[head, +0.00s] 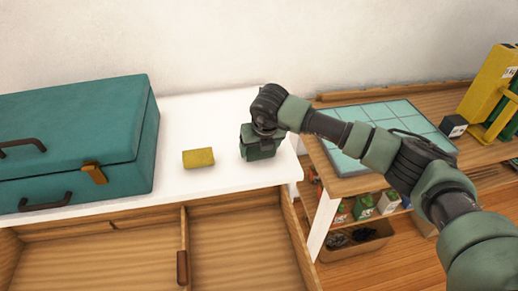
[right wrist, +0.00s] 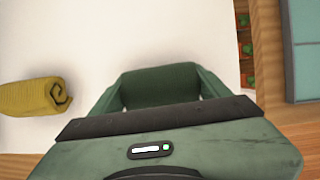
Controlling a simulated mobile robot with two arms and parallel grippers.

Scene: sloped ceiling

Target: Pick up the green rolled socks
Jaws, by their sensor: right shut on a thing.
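My right gripper (head: 260,148) is low over the white top, to the right of a yellow roll. In the right wrist view, the dark green rolled socks (right wrist: 160,84) lie between the two fingers of my right gripper (right wrist: 160,92), which is shut on them. In the head view the gripper largely hides the socks, and I cannot tell whether they touch the top. My left gripper is not in view.
A yellow rolled cloth (head: 198,158) lies on the white top (head: 215,115). A teal case (head: 75,140) stands at the left. An open, empty wooden drawer (head: 240,245) is in front. A wooden desk with a teal mat (head: 350,165) is at the right.

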